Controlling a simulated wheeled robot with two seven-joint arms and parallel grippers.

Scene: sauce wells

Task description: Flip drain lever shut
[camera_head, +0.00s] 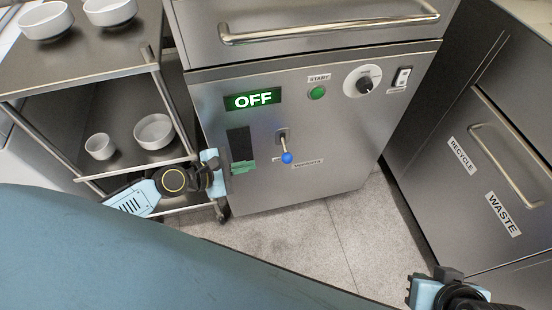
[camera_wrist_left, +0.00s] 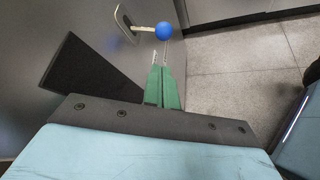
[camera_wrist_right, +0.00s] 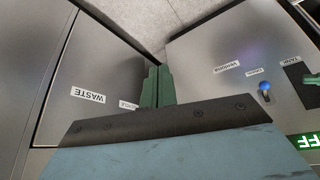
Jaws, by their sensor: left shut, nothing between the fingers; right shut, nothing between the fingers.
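The drain lever (camera_head: 284,146) comes out of a slot plate on the steel machine front and ends in a blue ball knob (camera_head: 287,157). In the head view it points downward and outward. The knob also shows in the left wrist view (camera_wrist_left: 164,30), just beyond the fingertips, and in the right wrist view (camera_wrist_right: 265,86). My left gripper (camera_head: 243,168) is shut and empty, with its green fingers to the left of the knob and apart from it. My right gripper (camera_wrist_right: 157,85) is shut and empty, away from the lever at the lower right of the head view.
The machine (camera_head: 350,135) has a lit OFF display (camera_head: 253,99), a green START button (camera_head: 317,92), a dial (camera_head: 363,82) and a switch (camera_head: 401,78). A shelf cart (camera_head: 90,70) with bowls stands left. A waste and recycle cabinet (camera_head: 470,130) stands right. The floor between is clear.

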